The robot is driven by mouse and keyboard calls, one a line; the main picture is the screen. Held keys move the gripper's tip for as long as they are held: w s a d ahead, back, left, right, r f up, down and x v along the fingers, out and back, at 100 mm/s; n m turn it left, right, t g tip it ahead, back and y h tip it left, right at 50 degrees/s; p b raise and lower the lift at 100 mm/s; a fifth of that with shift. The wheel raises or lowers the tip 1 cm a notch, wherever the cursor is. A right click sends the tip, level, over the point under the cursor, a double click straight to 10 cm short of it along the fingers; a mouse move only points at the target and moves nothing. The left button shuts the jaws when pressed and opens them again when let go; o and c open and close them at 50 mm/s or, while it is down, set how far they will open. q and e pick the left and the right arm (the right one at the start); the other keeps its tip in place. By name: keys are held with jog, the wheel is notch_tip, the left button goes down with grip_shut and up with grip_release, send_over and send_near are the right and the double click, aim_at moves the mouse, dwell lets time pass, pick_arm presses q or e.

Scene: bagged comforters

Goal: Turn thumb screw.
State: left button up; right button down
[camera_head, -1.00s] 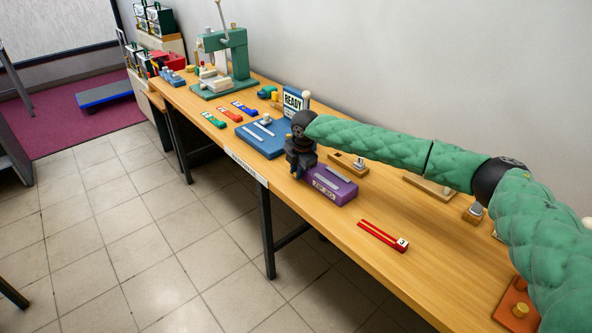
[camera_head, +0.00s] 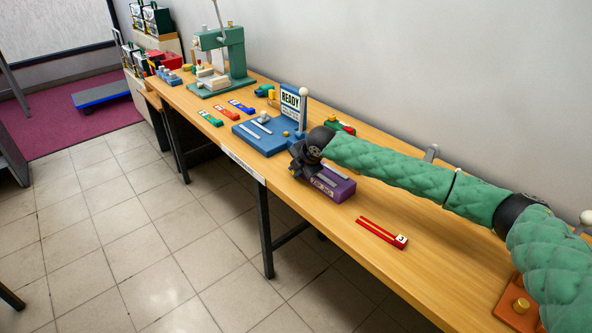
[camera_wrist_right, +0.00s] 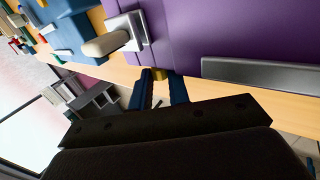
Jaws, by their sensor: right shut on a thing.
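A purple fixture block (camera_head: 338,190) with a grey bar on top sits near the front edge of the bench. It fills the upper right of the right wrist view (camera_wrist_right: 230,25). My right gripper (camera_head: 303,168) is at the block's left end, tilted, and its dark body covers that end. In the right wrist view its two blue fingers (camera_wrist_right: 160,84) are shut on a small brass thumb screw (camera_wrist_right: 160,73) at the block's edge. Most of the screw is hidden between the fingers. My left gripper is not in view.
A blue fixture (camera_head: 262,136) stands left of the purple block, with a READY sign (camera_head: 291,100) behind. A red fork-like tool (camera_head: 382,233) lies to the right on clear bench. An orange block with a brass knob (camera_head: 520,305) is at lower right.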

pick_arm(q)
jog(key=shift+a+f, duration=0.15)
pick_arm(e)
jog(key=c, duration=1.4)
grip_release()
jog(key=shift+c, duration=0.2)
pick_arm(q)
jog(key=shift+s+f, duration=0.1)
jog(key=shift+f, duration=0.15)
pick_arm(e)
jog(key=shift+o, duration=0.6)
